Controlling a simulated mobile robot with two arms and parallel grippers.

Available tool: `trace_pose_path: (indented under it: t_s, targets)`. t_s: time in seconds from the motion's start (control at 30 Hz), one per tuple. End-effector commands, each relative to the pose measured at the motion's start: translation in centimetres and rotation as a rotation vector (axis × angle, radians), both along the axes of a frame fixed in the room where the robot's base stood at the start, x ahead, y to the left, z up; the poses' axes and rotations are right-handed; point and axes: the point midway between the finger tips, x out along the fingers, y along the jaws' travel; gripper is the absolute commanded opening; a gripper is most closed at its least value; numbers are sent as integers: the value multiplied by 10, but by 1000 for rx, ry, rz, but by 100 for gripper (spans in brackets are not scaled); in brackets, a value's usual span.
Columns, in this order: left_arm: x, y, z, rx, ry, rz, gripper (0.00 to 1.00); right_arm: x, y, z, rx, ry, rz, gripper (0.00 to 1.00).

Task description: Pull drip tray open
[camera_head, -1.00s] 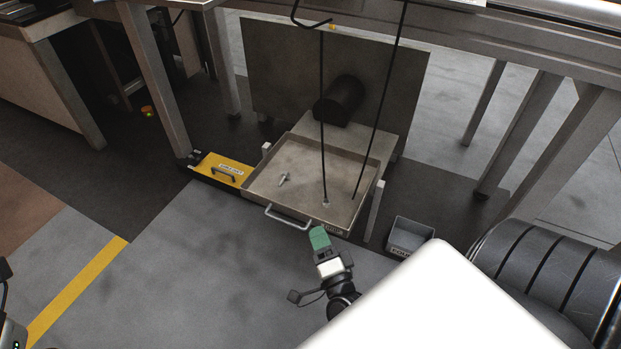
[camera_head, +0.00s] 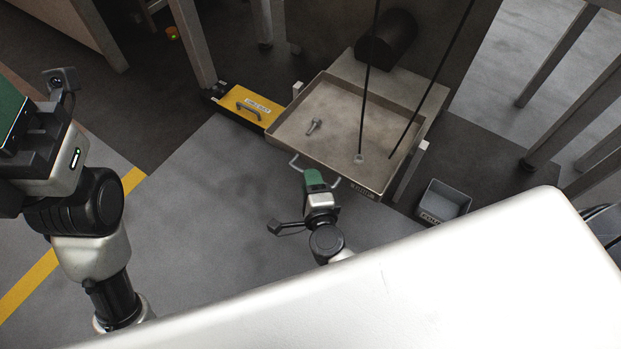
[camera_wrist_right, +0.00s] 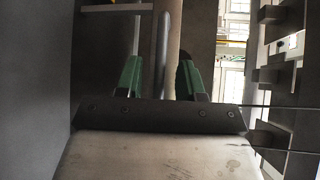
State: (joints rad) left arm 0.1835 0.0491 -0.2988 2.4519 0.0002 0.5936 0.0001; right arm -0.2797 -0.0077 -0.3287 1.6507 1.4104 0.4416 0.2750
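The drip tray (camera_head: 291,138) is a shallow, grey-beige metal tray at the centre of the head view, with a bar handle (camera_head: 295,164) on its front. A small bolt (camera_head: 314,126) lies inside it. My right gripper (camera_head: 314,176) has green fingers and is at the handle, hiding its middle. In the right wrist view, the fingers stand apart with the grey handle bar (camera_wrist_right: 162,50) between them; I see no clear grip on it. My left gripper (camera_head: 12,115) is at the left edge of the head view, away from the tray, its fingertips cut off.
A yellow labelled box (camera_head: 250,105) with a handle sits left of the tray. A small grey bin (camera_head: 444,199) stands to its right. Two dark cables hang down into the tray. Table legs (camera_head: 560,85) stand at the right. The floor in front is clear.

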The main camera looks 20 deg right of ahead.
Motion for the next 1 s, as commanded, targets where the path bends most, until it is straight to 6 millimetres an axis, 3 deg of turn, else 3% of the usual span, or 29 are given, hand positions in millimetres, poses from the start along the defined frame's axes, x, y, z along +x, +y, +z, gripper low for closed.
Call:
trace_pose_path:
  t_s: [0.17, 0.47, 0.7, 1.0]
  targets:
    - [-1, 0, 1, 1, -14, 0, 43, 14, -2, -2, 0, -1, -1, 38]
    - [-1, -1, 2, 1, -14, 0, 43, 16, -2, -2, -1, 0, -1, 38]
    - [-1, -1, 2, 1, -14, -1, 43, 16, -2, -2, -1, 0, -1, 1]
    - [-1, -1, 2, 1, -14, -1, 43, 13, 1, -3, 0, 2, 0, 0]
